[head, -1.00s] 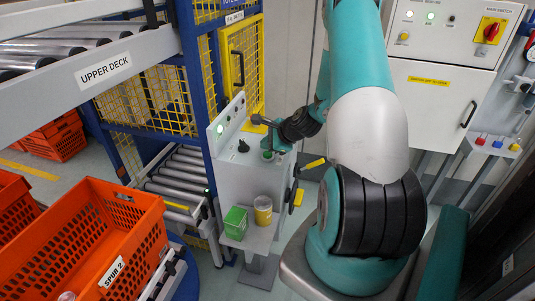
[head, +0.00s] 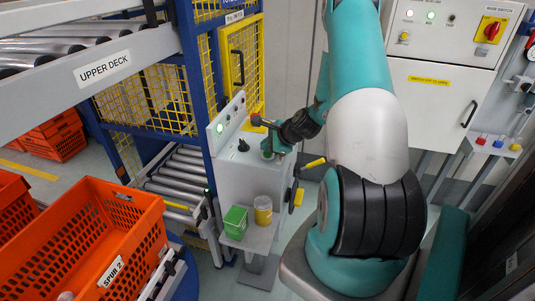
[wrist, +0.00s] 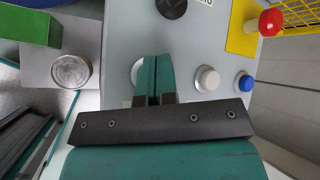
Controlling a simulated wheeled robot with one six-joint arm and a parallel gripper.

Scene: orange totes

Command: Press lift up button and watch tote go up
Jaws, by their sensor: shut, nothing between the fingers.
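My gripper (head: 268,152) is over the sloping top of a grey control box (head: 250,190). In the wrist view its teal fingers (wrist: 155,62) are together and empty. They cover most of a round button with a silver rim (wrist: 136,72); I cannot tell whether they touch it, and its colour and label are hidden. A white button (wrist: 207,78) and a blue button (wrist: 245,83) lie to the right. The lift (head: 180,178) behind the box has a lower roller deck with no tote visible on it. An orange tote (head: 100,240) marked SPUR 2 stands at the lower left.
A red mushroom button (wrist: 268,22) sits on a yellow plate, and a black knob (wrist: 172,7) is nearby. A green box (head: 235,222) and a yellow can (head: 263,210) stand on the box's shelf. A blue-framed yellow mesh cage (head: 165,100) surrounds the lift.

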